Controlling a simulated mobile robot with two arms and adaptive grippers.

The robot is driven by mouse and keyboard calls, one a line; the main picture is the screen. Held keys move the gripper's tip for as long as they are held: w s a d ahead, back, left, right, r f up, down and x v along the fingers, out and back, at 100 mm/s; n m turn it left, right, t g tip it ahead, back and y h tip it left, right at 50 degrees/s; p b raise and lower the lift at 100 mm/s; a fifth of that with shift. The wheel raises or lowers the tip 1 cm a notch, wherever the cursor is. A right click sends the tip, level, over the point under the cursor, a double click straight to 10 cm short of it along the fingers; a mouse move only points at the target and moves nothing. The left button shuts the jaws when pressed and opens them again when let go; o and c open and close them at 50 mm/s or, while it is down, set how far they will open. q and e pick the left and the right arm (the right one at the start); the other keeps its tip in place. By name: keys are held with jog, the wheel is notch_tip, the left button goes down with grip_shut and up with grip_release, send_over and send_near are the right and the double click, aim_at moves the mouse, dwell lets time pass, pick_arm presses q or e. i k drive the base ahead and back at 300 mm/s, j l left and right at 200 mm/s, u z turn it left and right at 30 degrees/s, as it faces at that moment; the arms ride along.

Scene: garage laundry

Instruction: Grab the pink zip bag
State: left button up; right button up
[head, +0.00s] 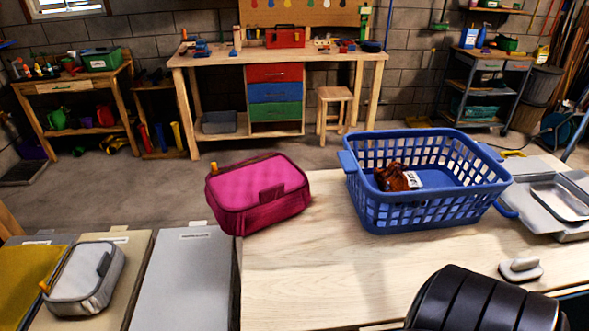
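The pink zip bag (257,192) is a boxy, closed case with a dark zip line, a dark patch on its front and a small orange pull at its upper left. It sits at the far left corner of the light wooden table (310,270), and its left side reaches to or past the table edge. Neither of my grippers shows in the head view. Nothing touches the bag from above.
A blue basket (425,215) with a brown item inside stands right of the bag. Left are grey and tan panels and a grey zip bag (85,277). A metal tray (558,202) lies far right. The table's front middle is clear.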

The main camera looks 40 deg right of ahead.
aim_at(249, 196)
jog(key=z, duration=1.15)
jog(key=j, duration=0.4)
